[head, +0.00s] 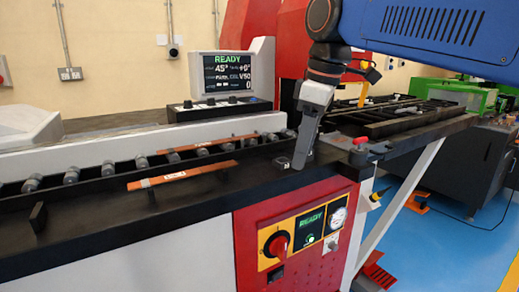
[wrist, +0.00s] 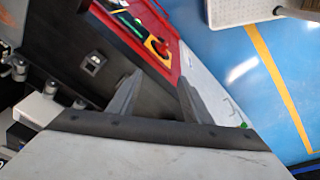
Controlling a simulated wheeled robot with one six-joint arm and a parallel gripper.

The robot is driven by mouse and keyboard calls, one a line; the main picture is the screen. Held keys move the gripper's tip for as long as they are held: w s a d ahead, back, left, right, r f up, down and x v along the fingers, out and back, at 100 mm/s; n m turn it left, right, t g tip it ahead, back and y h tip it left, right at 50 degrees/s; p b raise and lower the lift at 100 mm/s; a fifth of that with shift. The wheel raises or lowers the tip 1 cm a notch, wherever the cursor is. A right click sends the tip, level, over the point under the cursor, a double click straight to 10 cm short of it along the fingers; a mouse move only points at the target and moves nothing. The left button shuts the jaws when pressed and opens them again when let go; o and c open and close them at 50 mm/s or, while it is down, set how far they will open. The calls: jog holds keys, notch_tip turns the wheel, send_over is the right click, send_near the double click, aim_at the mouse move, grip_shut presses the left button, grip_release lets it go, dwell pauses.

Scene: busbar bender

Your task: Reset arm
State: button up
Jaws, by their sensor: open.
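My gripper (head: 302,160) hangs down over the black bed (head: 195,188) of the busbar bender in the head view, close to a small square fitting (head: 281,162). In the wrist view my gripper (wrist: 158,95) shows two grey fingers spread apart with nothing between them. The square fitting (wrist: 93,62) lies to the left of the fingers there. I cannot tell whether the fingertips touch the bed. A copper busbar (head: 182,175) lies along the front of the rollers, apart from my gripper. A second copper strip (head: 210,146) shows behind the rollers.
A screen (head: 227,76) reads READY, 45°. A red-topped part (head: 360,143) stands right of my gripper. Blue floor (head: 430,245) lies open at the right.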

jog(key=s+d+f+m+t, duration=0.1)
jog(key=s+d+f+m, duration=0.3)
jog(key=f, duration=0.5)
jog(key=s+d+f+m+t+h, duration=0.1)
jog(key=s+d+f+m, duration=0.4)
jog(key=d+f, duration=0.4)
jog(key=s+d+f+m+t, duration=0.1)
jog(key=s+d+f+m, duration=0.3)
jog(key=f, duration=0.6)
jog(key=shift+s+d+f+m+h, duration=0.3)
jog(key=shift+s+d+h, duration=0.1)
jog(key=shift+s+d, duration=0.8)
jog(key=shift+c, duration=0.4)
